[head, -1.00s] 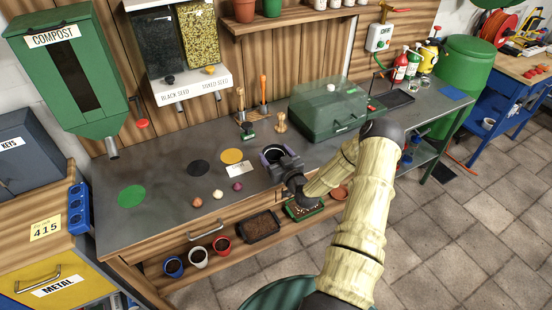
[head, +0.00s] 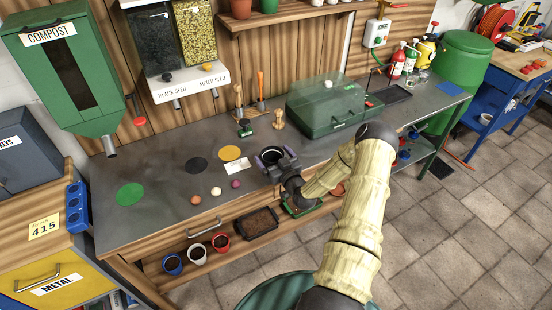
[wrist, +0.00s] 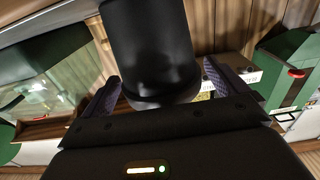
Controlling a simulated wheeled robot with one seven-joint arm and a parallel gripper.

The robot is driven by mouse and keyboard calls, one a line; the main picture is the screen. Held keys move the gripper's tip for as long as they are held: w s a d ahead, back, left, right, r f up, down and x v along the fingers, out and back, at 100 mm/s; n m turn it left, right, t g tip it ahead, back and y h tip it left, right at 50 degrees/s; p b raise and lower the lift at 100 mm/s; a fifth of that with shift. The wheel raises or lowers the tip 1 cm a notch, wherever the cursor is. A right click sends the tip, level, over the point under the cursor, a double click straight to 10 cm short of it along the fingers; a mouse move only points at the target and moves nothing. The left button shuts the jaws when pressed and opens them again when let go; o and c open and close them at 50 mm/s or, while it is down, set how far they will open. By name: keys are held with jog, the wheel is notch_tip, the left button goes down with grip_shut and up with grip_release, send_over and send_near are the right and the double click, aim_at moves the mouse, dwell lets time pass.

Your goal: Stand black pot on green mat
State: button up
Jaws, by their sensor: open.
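The green mat (head: 130,194) is a flat round disc at the left of the grey workbench, with nothing on it. The black pot (head: 272,157) is near the bench's front edge, right of the coloured discs, mostly hidden by my gripper (head: 273,158). In the wrist view the black pot (wrist: 150,50) fills the upper middle, between the two purple-padded fingers of my gripper (wrist: 160,82). The fingers are open on either side of it, with a visible gap at the right finger.
A black disc (head: 196,165) and a yellow disc (head: 230,153) lie between the pot and the green mat. Several small bulbs (head: 216,191) and a white card (head: 237,166) lie in front of them. A green case (head: 335,112) stands to the right.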

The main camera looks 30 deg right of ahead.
jog(key=shift+r, duration=0.25)
jog(key=shift+s+f, duration=0.2)
jog(key=shift+s, duration=0.15)
jog(key=s+b, duration=0.3)
jog(key=s, duration=0.8)
jog(key=shift+s+d+b, duration=0.15)
jog(key=shift+s+b, duration=0.05)
jog(key=shift+b, duration=0.1)
jog(key=shift+w+r, duration=0.1)
